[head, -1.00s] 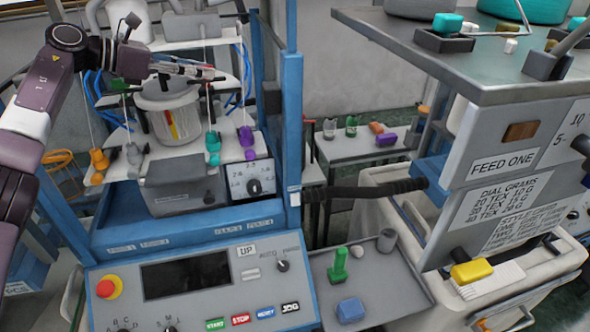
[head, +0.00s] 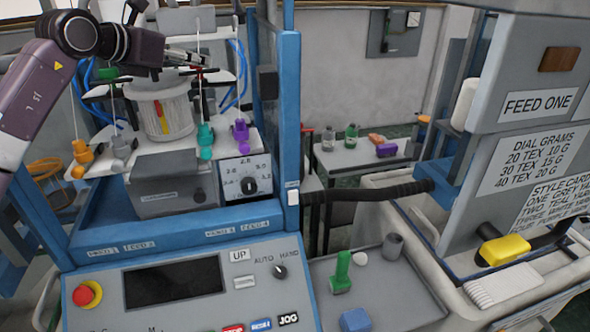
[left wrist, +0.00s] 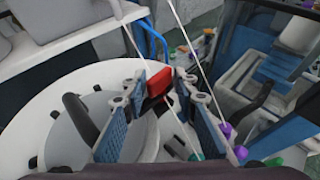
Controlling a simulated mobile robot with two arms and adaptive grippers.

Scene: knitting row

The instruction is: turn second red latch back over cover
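A red latch (left wrist: 158,80) shows in the left wrist view, by the rim of a round white cover (left wrist: 52,92). My left gripper (left wrist: 161,80) has its two blue-padded fingers apart, one on each side of the latch. I cannot tell whether either finger touches it. A dark piece lies just below the latch between the fingers. In the head view my left gripper (head: 203,63) reaches in from the left above the white drum (head: 150,112), which has a red and yellow stripe. The latch is too small to make out there. My right gripper is not in view.
Thin yarns run down past the gripper to orange (head: 82,152), teal (head: 205,135) and purple (head: 240,130) pieces. A blue post (head: 287,110) stands right of the drum. The control panel (head: 205,290) lies in front, with a grey tray (head: 395,290) at its right.

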